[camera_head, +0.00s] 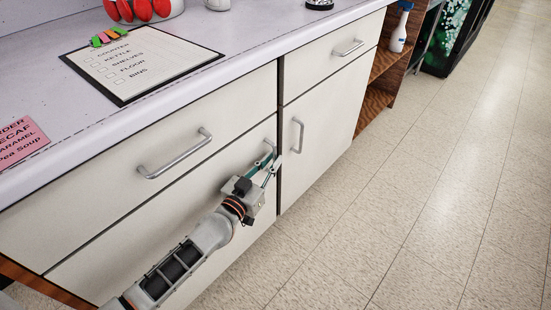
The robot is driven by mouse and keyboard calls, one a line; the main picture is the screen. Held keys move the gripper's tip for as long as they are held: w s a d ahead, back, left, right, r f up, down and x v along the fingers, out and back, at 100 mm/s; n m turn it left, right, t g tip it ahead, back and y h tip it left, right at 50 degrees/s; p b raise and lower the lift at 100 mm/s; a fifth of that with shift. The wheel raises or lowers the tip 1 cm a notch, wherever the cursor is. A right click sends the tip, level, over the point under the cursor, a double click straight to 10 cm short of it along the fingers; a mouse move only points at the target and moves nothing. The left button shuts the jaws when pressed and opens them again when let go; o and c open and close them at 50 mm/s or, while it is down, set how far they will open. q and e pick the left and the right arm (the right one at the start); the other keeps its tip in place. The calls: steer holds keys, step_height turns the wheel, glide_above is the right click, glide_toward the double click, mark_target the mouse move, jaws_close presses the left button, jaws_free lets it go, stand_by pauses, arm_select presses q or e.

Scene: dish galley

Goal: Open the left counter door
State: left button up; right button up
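The left counter door (160,235) is a pale panel below a drawer front and sits flush with the cabinet, closed. Its upright metal handle (269,146) is near its right upper edge and is partly hidden by my gripper. My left gripper (273,161) reaches in from the lower left, with its fingertips at the handle's lower part. A small gap seems to show between the fingers, but I cannot tell whether they are closed on the handle. My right gripper is not in view.
The right counter door (325,125) is closed, with its own upright handle (298,135). Drawers with bar handles (175,155) lie above both doors. The countertop (240,28) holds a checklist board (140,62) and a pink note (20,141). Tiled floor (420,190) is clear to the right.

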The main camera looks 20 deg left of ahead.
arm_select(q)
steer(key=shift+w+d, duration=0.15)
steer(key=shift+w, duration=0.8)
jaws_close()
